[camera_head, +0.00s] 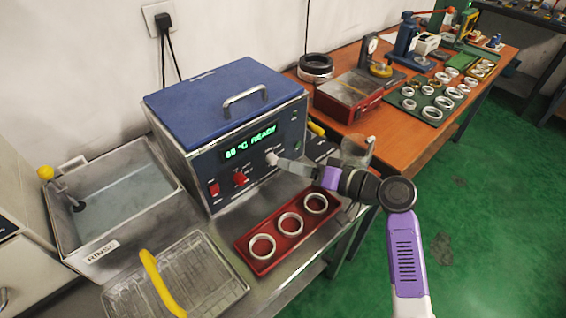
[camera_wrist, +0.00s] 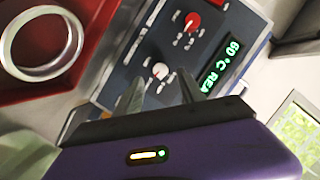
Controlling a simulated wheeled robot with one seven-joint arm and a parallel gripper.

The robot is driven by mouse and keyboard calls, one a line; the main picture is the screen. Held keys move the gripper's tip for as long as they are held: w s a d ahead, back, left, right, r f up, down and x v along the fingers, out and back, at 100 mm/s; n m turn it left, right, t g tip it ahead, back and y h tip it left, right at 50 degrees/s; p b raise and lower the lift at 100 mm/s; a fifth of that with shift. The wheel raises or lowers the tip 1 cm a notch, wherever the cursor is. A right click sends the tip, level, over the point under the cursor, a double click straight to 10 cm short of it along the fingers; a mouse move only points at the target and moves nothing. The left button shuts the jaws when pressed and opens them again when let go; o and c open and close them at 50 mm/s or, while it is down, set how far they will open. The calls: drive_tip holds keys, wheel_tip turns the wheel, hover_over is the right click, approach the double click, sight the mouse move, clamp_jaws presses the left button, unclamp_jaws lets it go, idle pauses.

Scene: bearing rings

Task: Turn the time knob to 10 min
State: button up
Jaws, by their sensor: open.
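The ultrasonic-bath-like machine (camera_head: 245,150) has a blue lid and a dark front panel with a green display (camera_head: 250,142) reading "60 °C READY". A red knob (camera_head: 240,178) and a white knob (camera_head: 271,158) sit on the panel. The wrist view shows the red knob (camera_wrist: 192,22) and the white knob (camera_wrist: 160,70) with dial marks. The labels are too small to read, so I cannot tell the time setting. My gripper (camera_head: 284,162) is in front of the white knob. In the wrist view my open gripper (camera_wrist: 162,90) has one finger to each side below that knob, apparently not gripping it.
A red tray (camera_head: 257,268) with three metal rings lies in front of the machine, below my arm. A wire basket (camera_head: 205,290) with a yellow handle and a rinse tank (camera_head: 92,250) are at left. A red switch (camera_head: 213,188) is left of the knobs.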

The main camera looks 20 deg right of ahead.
drive_tip(key=shift+v, duration=1.7)
